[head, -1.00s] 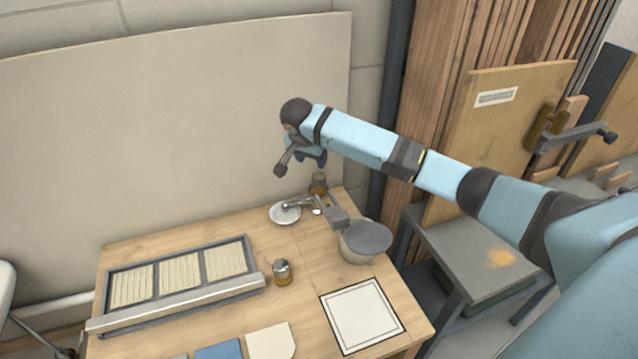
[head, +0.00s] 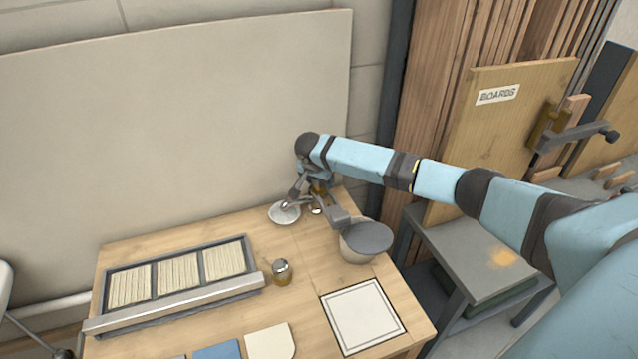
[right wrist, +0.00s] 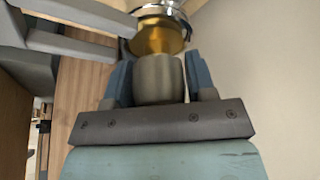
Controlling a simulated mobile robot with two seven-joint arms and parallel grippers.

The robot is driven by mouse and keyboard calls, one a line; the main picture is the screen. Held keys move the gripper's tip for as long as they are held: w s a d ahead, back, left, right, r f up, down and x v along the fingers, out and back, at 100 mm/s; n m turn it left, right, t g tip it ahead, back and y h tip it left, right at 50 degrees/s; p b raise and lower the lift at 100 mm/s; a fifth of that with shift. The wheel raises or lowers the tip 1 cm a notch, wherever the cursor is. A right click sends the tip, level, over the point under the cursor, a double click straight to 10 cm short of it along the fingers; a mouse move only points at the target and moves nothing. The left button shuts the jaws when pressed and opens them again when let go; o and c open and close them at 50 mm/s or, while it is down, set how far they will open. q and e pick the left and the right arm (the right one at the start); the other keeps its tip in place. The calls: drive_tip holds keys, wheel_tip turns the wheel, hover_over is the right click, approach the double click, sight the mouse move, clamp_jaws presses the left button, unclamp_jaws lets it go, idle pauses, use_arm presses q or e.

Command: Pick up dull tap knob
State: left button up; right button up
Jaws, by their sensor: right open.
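The dull tap knob (right wrist: 158,78) is a matte grey-beige cylinder in the right wrist view. It sits between the two blue fingers of my right gripper (right wrist: 158,82), which is open, one finger on each side. Beyond the knob is a brass body (right wrist: 158,37) with a shiny metal ring. In the head view my right gripper (head: 319,180) is at the back of the bench, over the brass fitting (head: 321,189), and mostly hides the knob. My left gripper is not in view.
Grey bars (right wrist: 70,40) run close to the gripper in the right wrist view. In the head view, a white dish (head: 284,213), a lidded pot (head: 362,243) and a second brass fitting with a shiny top (head: 282,272) stand nearby. A slatted tray (head: 180,278) lies left.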

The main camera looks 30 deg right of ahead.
drive_tip(key=shift+c, duration=0.3)
drive_tip(key=c, duration=0.6)
drive_tip(key=shift+o, duration=0.2)
drive_tip(key=shift+r, duration=0.1)
